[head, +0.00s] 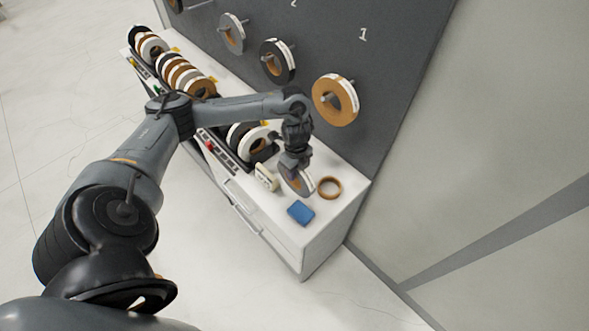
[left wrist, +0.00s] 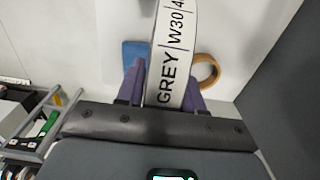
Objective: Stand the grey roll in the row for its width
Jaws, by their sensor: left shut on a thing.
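My left gripper (left wrist: 165,92) is shut on the grey roll (left wrist: 175,50). The roll's white label reads GREY, W30 and a cut-off figure starting with 4 in the left wrist view. In the head view the roll (head: 299,183) hangs under the left gripper (head: 296,168), above the right end of the white cabinet top. Rows of standing rolls (head: 181,76) run along the cabinet to the left, partly hidden by my left arm. The nearest row (head: 240,138) holds black and white rolls. My right gripper is not in view.
A brown ring (head: 329,187), a blue block (head: 301,212) and a small cream object (head: 266,178) lie on the cabinet top (head: 345,207). Large rolls hang on pegs on the dark wall panel, one brown roll (head: 335,101) near the number 1.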

